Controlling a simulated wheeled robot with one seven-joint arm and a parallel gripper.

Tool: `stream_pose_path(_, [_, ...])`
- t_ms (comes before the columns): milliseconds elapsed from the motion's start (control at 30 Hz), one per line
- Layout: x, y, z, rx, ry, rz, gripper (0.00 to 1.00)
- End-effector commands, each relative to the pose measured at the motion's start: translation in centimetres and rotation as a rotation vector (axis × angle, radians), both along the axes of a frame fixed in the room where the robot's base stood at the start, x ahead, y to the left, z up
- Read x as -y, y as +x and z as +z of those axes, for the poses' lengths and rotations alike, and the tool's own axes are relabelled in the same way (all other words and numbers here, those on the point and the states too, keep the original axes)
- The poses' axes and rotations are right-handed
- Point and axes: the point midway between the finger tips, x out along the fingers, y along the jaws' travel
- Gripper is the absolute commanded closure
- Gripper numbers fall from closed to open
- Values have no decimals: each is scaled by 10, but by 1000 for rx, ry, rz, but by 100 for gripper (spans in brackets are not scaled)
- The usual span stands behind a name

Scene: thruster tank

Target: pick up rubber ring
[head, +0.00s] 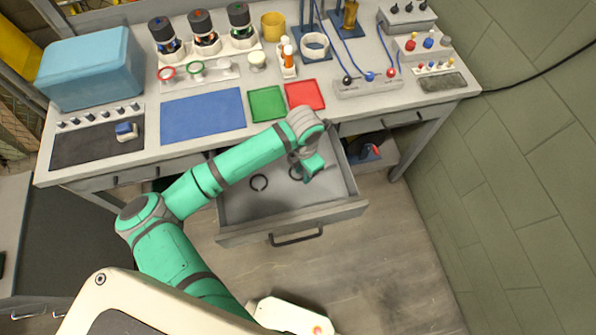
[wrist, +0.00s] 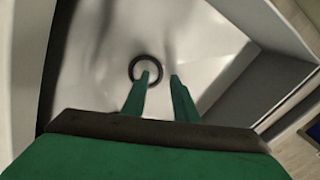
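Two dark rings lie in the open drawer in the head view: one ring (head: 253,184) left of centre and apart from my gripper, the other ring (head: 291,174) close beside it and partly hidden by it. I cannot tell from their look which is rubber. My gripper (head: 303,179) is over the drawer, pointing down. In the wrist view my gripper (wrist: 160,75) has its two green fingers apart with nothing between them. One black ring (wrist: 145,56) shows there; the left fingertip overlaps its lower part, while the right fingertip is to its right. Contact is unclear.
The drawer (head: 290,217) is pulled out under the workbench, and its walls surround my gripper. The bench top above holds a blue mat (head: 202,115), a green square (head: 266,103), a red square (head: 305,94) and a blue box (head: 95,70).

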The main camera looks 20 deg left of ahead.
Motion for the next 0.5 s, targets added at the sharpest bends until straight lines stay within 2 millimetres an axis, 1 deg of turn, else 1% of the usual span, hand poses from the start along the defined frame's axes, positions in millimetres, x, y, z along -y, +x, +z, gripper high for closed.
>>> stream_pose_path(33, [1, 0, -6, -1, -2, 1, 73])
stream_pose_path(167, [0, 0, -14, -1, 0, 0, 73])
stream_pose_path(500, [-1, -1, -14, -1, 1, 2, 73])
